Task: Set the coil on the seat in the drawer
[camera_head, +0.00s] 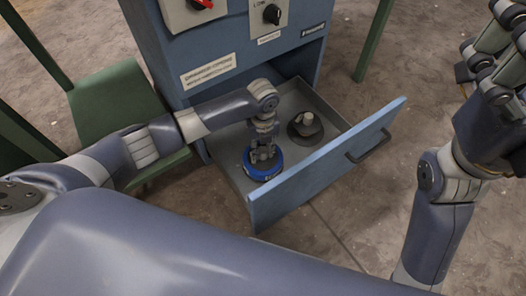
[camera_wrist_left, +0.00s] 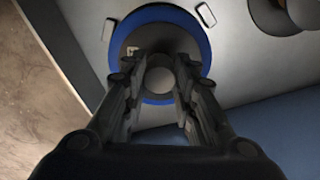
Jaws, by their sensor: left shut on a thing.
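The coil (camera_head: 264,171), a low round piece with a blue outer band, stands in the open drawer near its front left. In the left wrist view it shows as a blue ring (camera_wrist_left: 204,45) with a dark top and a grey knob (camera_wrist_left: 160,80) in the middle. My left gripper (camera_head: 263,154) reaches down over it and is shut on the knob. Two small pale brackets (camera_wrist_left: 109,30) lie on the drawer floor on either side of the ring. Whether they belong to the seat, and whether the coil touches the floor, I cannot tell.
A dark round piece with a pale post (camera_head: 306,129) stands in the drawer, right of the coil. The drawer front (camera_head: 325,165) has a dark handle (camera_head: 370,146). The blue cabinet (camera_head: 235,50) rises behind the drawer. A green chair (camera_head: 115,100) stands at the left.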

